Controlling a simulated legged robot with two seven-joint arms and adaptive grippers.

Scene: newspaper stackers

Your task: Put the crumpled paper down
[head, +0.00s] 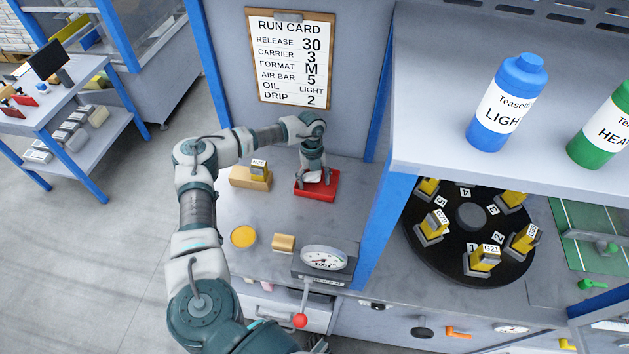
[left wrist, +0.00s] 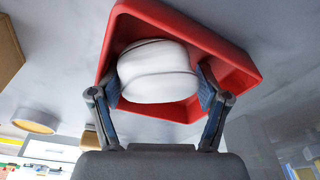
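The crumpled paper is a rounded white lump (left wrist: 158,72) in the left wrist view, between the two fingers of my left gripper (left wrist: 160,92). Both fingers appear to press on its sides. The paper is at the opening of a red tray (left wrist: 240,62), and whether it touches the tray floor cannot be told. In the head view my left gripper (head: 314,178) points down over the same red tray (head: 318,194), which lies on the grey bench below the run card. The paper is mostly hidden there by the fingers. My right gripper does not show.
A cardboard-coloured block with a yellow tagged piece (head: 250,178) sits left of the tray. A yellow-topped tin (head: 244,237), a small tan block (head: 284,243) and a dial gauge (head: 324,258) stand nearer. A blue post (head: 378,230) and black turntable (head: 425,245) are at right.

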